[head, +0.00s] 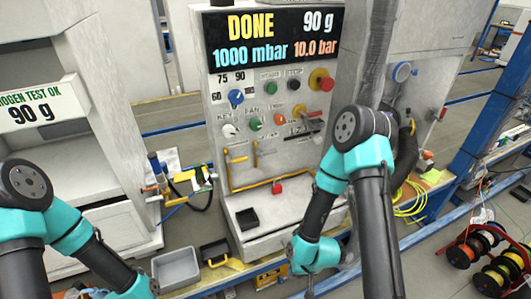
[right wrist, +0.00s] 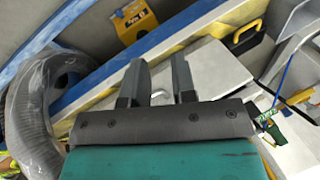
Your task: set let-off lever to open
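The control panel (head: 220,165) stands upright in the middle of the head view, with a display reading DONE, 90 g, 1000 mbar and 10.0 bar. My right gripper (right wrist: 158,78) is open and empty in the right wrist view, pointing low, away from the panel's controls. My left gripper is out of view below the left edge.
A grey hose (right wrist: 35,105) hangs beside my right gripper. Cable reels (head: 490,255) stand at the far right.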

